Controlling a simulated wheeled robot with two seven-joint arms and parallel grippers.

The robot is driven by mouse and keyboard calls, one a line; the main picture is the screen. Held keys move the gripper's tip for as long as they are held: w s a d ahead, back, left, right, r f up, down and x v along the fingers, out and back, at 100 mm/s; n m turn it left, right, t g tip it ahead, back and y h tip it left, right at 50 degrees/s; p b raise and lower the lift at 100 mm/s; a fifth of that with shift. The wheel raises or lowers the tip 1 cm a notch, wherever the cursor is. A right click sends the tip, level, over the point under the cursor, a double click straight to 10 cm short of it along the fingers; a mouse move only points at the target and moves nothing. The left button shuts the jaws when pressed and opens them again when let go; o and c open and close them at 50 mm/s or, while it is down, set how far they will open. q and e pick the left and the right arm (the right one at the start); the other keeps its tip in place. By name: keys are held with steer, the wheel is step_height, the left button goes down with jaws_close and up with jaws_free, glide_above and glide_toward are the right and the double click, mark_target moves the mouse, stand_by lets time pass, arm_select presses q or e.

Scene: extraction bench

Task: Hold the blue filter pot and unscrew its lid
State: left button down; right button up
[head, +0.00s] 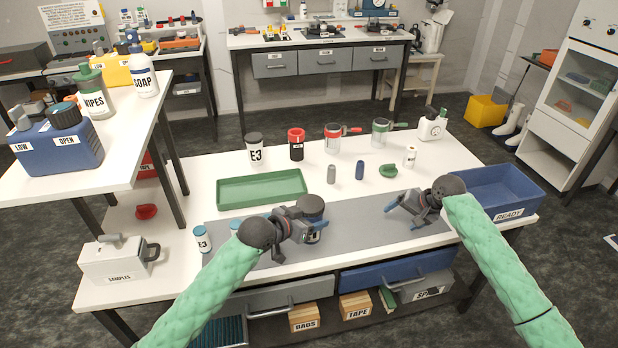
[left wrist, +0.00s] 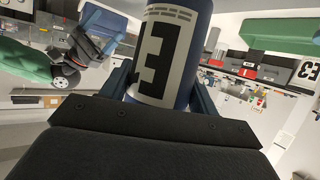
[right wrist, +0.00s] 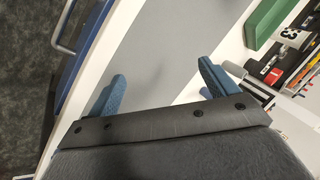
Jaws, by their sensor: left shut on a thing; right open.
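The blue filter pot with a dark lid (head: 312,207) stands over the grey mat. It fills the middle of the left wrist view (left wrist: 168,55), a blue cylinder with a white E3 label. My left gripper (head: 316,232) is shut on its body. The lid is outside the left wrist view. My right gripper (head: 402,214) is open and empty over the right part of the mat, apart from the pot. Its two blue fingers stand wide apart in the right wrist view (right wrist: 160,90).
A green tray (head: 262,203) lies behind my left gripper. Several jars and cups, including a white E3 jar (head: 255,150), stand along the back. A blue READY bin (head: 497,190) is at the right. The grey mat (head: 350,233) is clear between the grippers.

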steer(key=s+a+r+g, duration=0.1)
steer(key=a+r, duration=0.5)
steer(key=a, duration=0.3)
steer(key=s+a+r+g, duration=0.1)
steer(key=a+r+g, duration=0.1)
steer(key=a+r, duration=0.5)
step_height(320, 180, up, 7)
steer(key=m+h, duration=0.2)
steer(key=h, duration=0.2)
glide_above(309, 203)
steer(key=shift+w+d+g, duration=0.25)
steer(key=shift+w+g, duration=0.1)
steer(key=shift+g, duration=0.05)
steer(key=shift+s+a+r+h, duration=0.25)
steer(key=shift+s+h, duration=0.05)
steer(key=shift+h, duration=0.1)
steer(key=shift+f, duration=3.95)
steer(key=c, duration=1)
steer(key=n, duration=0.4)
steer(key=shift+s, duration=0.1)
steer(key=shift+r, duration=0.55)
